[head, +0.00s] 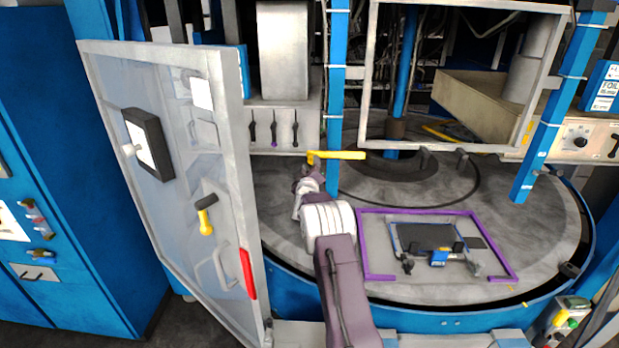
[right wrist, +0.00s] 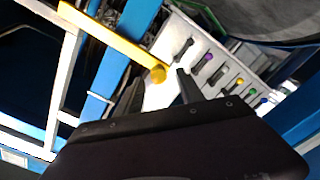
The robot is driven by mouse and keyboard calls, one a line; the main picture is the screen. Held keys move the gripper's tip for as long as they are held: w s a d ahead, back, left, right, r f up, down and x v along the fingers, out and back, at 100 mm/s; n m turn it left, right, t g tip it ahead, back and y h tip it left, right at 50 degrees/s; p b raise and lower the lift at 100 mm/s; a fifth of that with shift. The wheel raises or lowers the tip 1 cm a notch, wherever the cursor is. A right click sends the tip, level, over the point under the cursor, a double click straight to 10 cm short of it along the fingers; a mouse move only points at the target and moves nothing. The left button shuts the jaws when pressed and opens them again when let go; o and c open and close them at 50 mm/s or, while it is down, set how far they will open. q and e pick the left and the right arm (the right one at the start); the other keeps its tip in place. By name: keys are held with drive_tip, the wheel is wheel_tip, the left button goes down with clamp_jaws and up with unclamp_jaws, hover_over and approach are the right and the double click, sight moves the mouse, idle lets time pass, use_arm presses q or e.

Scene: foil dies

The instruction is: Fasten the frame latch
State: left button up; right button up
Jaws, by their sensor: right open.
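The frame latch is a yellow bar (head: 340,155) by the blue post, roughly level in the head view, with its left end bent down. In the right wrist view the yellow bar (right wrist: 110,42) runs in from the upper left and ends in a round knob. My right gripper (head: 311,168) is open at the bar's left end. In the wrist view its two dark fingers (right wrist: 160,82) stand apart, with the knob seen between or just beyond their tips. I cannot tell whether they touch. A pale rectangular frame (head: 366,80) stands upright behind. My left gripper is not in view.
A grey door (head: 160,215) with a yellow-handled lever (head: 206,215) stands open on the left. A purple frame (head: 365,250) lies on the round grey table (head: 555,225) around a dark plate. A blue post (head: 336,100) stands close beside my right gripper.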

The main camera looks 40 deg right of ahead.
drive_tip(key=b+v, duration=0.2)
drive_tip(key=v, duration=0.3)
drive_tip(key=shift+f, duration=0.1)
idle(0.4)
